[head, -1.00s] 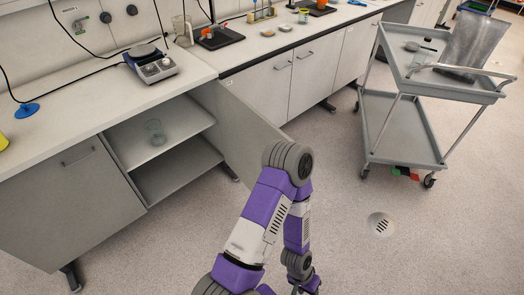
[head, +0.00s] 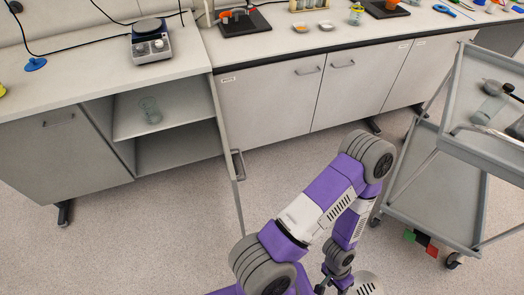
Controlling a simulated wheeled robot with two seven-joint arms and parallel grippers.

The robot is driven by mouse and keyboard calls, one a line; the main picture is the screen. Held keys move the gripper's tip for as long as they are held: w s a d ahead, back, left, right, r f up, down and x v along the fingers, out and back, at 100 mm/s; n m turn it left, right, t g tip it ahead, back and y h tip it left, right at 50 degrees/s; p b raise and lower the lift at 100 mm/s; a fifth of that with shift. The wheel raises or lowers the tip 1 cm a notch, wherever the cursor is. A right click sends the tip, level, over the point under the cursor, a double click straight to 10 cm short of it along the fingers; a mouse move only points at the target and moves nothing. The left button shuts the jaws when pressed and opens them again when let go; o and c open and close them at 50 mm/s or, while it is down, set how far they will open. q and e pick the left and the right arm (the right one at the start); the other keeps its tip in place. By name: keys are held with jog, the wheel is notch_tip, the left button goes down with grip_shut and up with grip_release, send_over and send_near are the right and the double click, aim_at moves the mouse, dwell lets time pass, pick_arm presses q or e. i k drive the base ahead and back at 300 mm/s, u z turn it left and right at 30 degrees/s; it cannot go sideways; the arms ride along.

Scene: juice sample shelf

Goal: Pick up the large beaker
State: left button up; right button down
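A clear glass beaker (head: 150,110) stands upright on the upper shelf of the open cabinet (head: 186,106) under the left bench. Nothing touches it. My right arm rises from the bottom of the head view and bends down again. The dark tip of my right gripper (head: 328,284) shows only in part at the bottom edge, well below and to the right of the beaker, and its opening cannot be made out. My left gripper is not in view.
The open cabinet door (head: 228,150) juts toward me, right of the shelves. A grey cart (head: 440,185) stands at the right. A hotplate stirrer (head: 150,42) sits on the bench above. The floor before the cabinet is clear.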

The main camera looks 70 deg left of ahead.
aim_at(148, 106)
jog(key=i, duration=0.95)
jog(key=u, duration=3.5)
